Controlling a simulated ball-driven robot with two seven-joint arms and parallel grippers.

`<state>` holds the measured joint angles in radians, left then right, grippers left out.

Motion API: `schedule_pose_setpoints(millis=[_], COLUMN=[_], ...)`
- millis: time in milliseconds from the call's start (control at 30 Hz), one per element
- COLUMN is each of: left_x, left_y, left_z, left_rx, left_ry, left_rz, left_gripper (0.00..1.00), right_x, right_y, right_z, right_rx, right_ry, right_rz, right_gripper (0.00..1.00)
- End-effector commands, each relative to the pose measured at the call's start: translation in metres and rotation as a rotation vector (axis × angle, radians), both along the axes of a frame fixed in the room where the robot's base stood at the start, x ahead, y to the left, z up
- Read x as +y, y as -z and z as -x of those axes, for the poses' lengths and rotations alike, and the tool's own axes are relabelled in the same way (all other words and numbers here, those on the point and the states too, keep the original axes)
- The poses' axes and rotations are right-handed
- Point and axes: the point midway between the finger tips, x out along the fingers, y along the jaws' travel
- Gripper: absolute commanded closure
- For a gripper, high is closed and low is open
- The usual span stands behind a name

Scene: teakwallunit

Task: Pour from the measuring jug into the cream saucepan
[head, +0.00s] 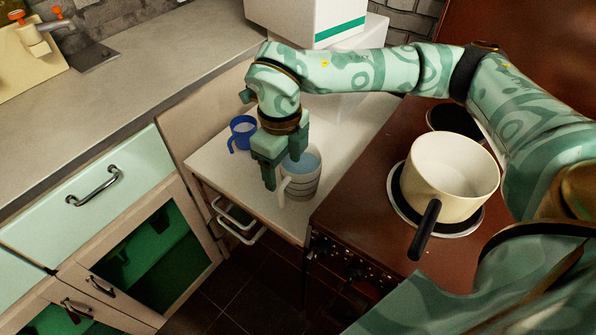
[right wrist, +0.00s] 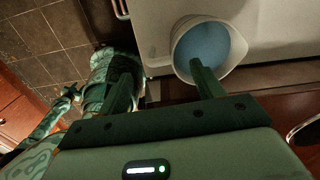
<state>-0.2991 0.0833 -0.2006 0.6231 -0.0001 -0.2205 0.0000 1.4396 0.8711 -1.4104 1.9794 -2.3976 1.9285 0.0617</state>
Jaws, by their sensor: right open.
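The measuring jug (head: 305,182) is white with dark marking lines and holds blue liquid. It stands upright on the pale counter between the drawers and the stove, its handle toward the lower left. In the right wrist view the jug (right wrist: 228,52) is seen from above. My right gripper (head: 280,170) points down at the jug's handle side, fingers apart. In the right wrist view one finger of the gripper (right wrist: 158,68) overlaps the jug's rim; whether it touches is unclear. The cream saucepan (head: 452,190) sits on a stove burner, its black handle toward the front.
A blue cup (head: 241,138) stands on the counter (head: 215,160) behind and left of the jug. The brown stove (head: 345,200) adjoins on the right. My right arm passes behind and above the saucepan.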

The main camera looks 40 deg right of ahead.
Motion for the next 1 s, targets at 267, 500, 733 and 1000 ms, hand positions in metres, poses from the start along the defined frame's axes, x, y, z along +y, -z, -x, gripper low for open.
schedule_pose_setpoints(millis=[267,500,733,1000], left_x=[-0.003,-0.004,-0.003,-0.003], left_y=[0.02,0.018,0.018,0.017], left_z=[0.009,0.009,0.01,0.01], left_rx=[0.021,0.022,0.023,0.022], left_ry=[-0.002,-0.003,-0.003,-0.003], left_rz=[0.003,0.004,0.004,0.003], left_gripper=[0.64,0.64,0.64,0.64], right_x=[0.001,0.001,0.001,0.001], right_y=[0.047,0.046,0.046,0.041], right_z=[0.002,0.002,0.002,0.001], right_rx=[0.005,0.0,0.0,-0.002], right_ry=[-0.001,0.0,-0.001,-0.001], right_rz=[0.0,0.0,-0.001,-0.001], right_gripper=[0.33,0.36,1.0,1.0])
